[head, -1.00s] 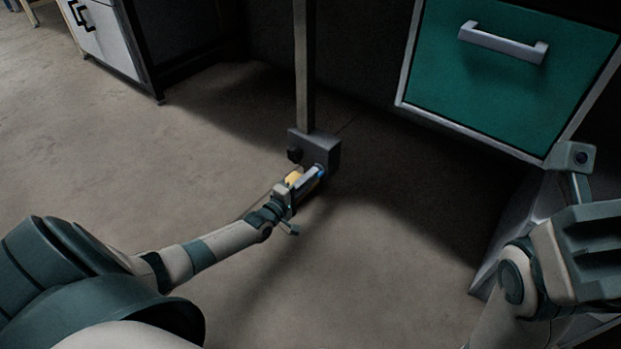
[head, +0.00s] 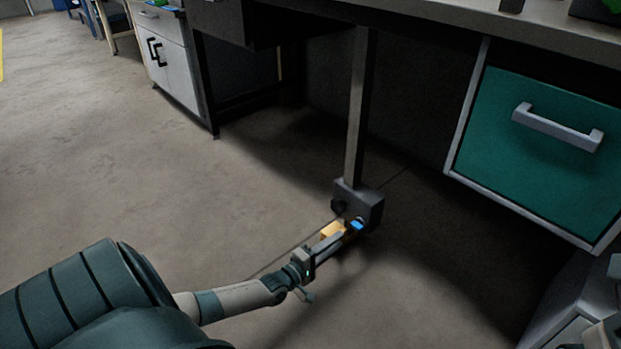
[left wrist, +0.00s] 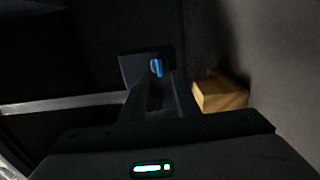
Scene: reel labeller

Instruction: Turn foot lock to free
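The foot lock is a dark grey box (head: 360,203) at the foot of the table leg. My left gripper (head: 343,236) is low over the floor, pointing at the blue knob from the near left. In the left wrist view the two dark fingers (left wrist: 160,92) stand apart with nothing between them. The blue knob (left wrist: 156,68) shows just beyond the fingertips, apart from them as far as I can tell. My right gripper is not clearly in view.
A wooden block (left wrist: 220,94) lies beside the fingers; it also shows in the head view (head: 332,230). A teal drawer (head: 540,150) hangs under the workbench at the right. A white cabinet (head: 170,70) stands back left. The floor at left is clear.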

